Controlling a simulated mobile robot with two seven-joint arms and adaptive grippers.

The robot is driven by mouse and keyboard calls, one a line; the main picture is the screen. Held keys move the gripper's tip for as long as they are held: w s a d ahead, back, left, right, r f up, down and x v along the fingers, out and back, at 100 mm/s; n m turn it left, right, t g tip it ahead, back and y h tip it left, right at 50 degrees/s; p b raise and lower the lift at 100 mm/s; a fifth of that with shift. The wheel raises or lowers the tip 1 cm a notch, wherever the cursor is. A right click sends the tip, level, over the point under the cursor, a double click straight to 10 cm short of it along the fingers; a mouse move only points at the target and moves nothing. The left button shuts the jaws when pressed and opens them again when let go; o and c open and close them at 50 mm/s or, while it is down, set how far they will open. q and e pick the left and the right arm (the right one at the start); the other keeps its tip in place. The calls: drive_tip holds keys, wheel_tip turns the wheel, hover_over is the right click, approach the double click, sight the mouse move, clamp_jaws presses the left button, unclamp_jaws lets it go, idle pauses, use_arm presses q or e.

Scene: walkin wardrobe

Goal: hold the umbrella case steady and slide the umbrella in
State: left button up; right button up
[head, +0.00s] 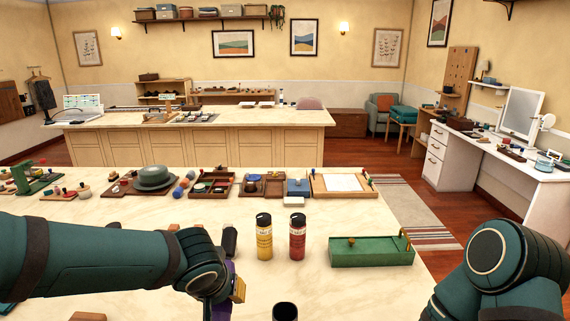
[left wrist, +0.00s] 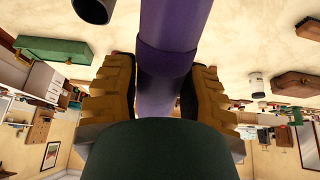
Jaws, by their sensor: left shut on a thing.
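My left gripper (head: 238,289) is shut on a purple umbrella (head: 222,308), with its jaws on either side of the shaft. The umbrella (left wrist: 168,50) also shows in the left wrist view between the two brown fingers (left wrist: 160,95). A dark open-topped tube (head: 285,315), which looks like the umbrella case, stands right of the gripper at the bottom edge, apart from the umbrella. It shows at the top of the left wrist view (left wrist: 93,9). My right arm is at the lower right; its gripper is out of view.
A yellow bottle (head: 264,238) and a red bottle (head: 297,237) stand behind the tube. Trays, a grey hat (head: 153,178) and small items line the far edge. Bare marble tabletop (head: 350,292) lies right of the tube.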

use_arm(q)
drive_tip(key=shift+w+d+t+b, duration=0.25)
drive_tip(key=shift+d+t+b, duration=0.25)
drive_tip(key=shift+b, duration=0.8)
drive_tip(key=shift+w+d+t+b, duration=0.2)
drive_tip(key=shift+d+t+b, duration=0.3)
drive_tip(key=shift+b, duration=0.8)
drive_tip(key=shift+w+d+r+t, duration=0.3)
drive_tip(key=shift+d+r+t, duration=0.2)
drive_tip(key=shift+d+t, duration=0.1)
drive_tip(key=shift+w+d+r+t+h, duration=0.15)
drive_tip(key=shift+w+d+t, duration=0.25)
drive_tip(key=shift+d+t, duration=0.4)
drive_tip(key=shift+w+d+r+t+h, duration=0.1)
drive_tip(key=shift+w+d+r+t, duration=0.2)
drive_tip(key=shift+d+t, duration=0.5)
drive_tip(key=shift+w+d+r+t+h, duration=0.15)
drive_tip(key=shift+w+d+t, duration=0.3)
drive_tip(key=shift+d+t, duration=0.35)
drive_tip(key=shift+w+d+f+m+t, duration=0.1)
drive_tip(key=shift+w+d+f+t, duration=0.3)
drive_tip(key=shift+d+t, duration=0.35)
drive_tip(key=shift+w+d+f+m+t, duration=0.1)
drive_tip(key=shift+w+d+f+t, duration=0.3)
drive_tip(key=shift+d+t, duration=0.3)
drive_tip(key=shift+w+d+f+m+t, duration=0.1)
drive_tip(key=shift+w+d+f+t, duration=0.15)
drive_tip(key=shift+d+f+t, duration=0.4)
drive_tip(key=shift+r, duration=0.15)
